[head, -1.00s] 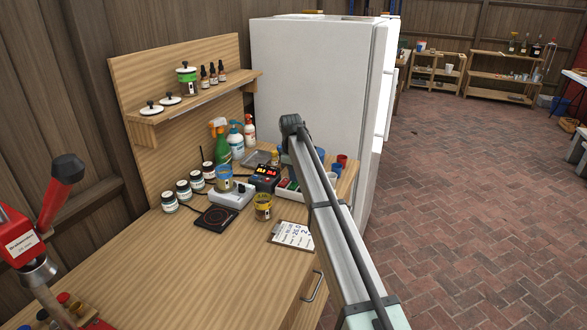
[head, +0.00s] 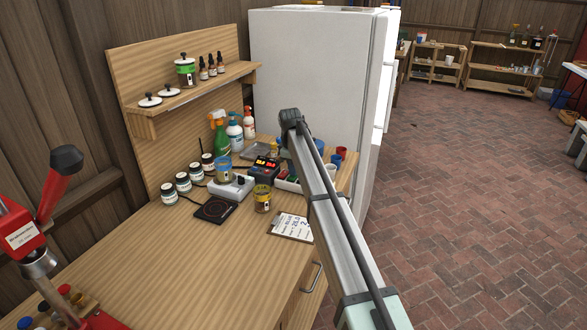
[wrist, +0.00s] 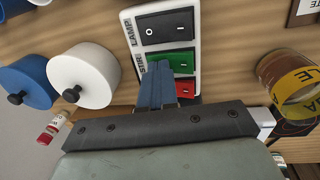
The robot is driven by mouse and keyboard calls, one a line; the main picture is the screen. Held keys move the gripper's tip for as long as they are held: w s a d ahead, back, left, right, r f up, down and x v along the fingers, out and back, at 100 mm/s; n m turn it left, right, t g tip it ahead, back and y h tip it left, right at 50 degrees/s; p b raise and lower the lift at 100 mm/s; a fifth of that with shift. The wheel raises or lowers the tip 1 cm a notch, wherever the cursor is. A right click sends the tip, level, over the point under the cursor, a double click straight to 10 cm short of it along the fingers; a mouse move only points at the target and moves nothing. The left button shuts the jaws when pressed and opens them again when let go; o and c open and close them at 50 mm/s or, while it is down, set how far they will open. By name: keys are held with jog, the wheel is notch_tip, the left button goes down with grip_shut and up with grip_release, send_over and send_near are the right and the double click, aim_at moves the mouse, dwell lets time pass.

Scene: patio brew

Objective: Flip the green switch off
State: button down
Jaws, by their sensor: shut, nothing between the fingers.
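In the wrist view a white switch panel (wrist: 195,50) carries a row of rocker switches. The green switch (wrist: 184,61) sits in the middle, by the label STIR. A black switch (wrist: 166,26) is on one side, by the label LAMP, and a red switch (wrist: 186,89) is on the other. My gripper (wrist: 156,70) is shut and empty, its blue fingers pointing at the panel. The fingertips overlap the left end of the green switch; I cannot tell whether they touch it. Part of the red switch is hidden behind the fingers. In the head view my gripper is hidden.
A white cylinder with a black knob (wrist: 85,77) and a blue one (wrist: 25,82) lie left of the panel in the wrist view. A yellow-labelled jar (wrist: 290,75) is at right.

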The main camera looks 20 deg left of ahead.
jog(key=shift+s+r, duration=0.2)
jog(key=shift+s, duration=0.4)
notch_tip(320, 180, up, 14)
jog(key=w, duration=0.1)
jog(key=shift+w, duration=0.35)
dwell(0.6)
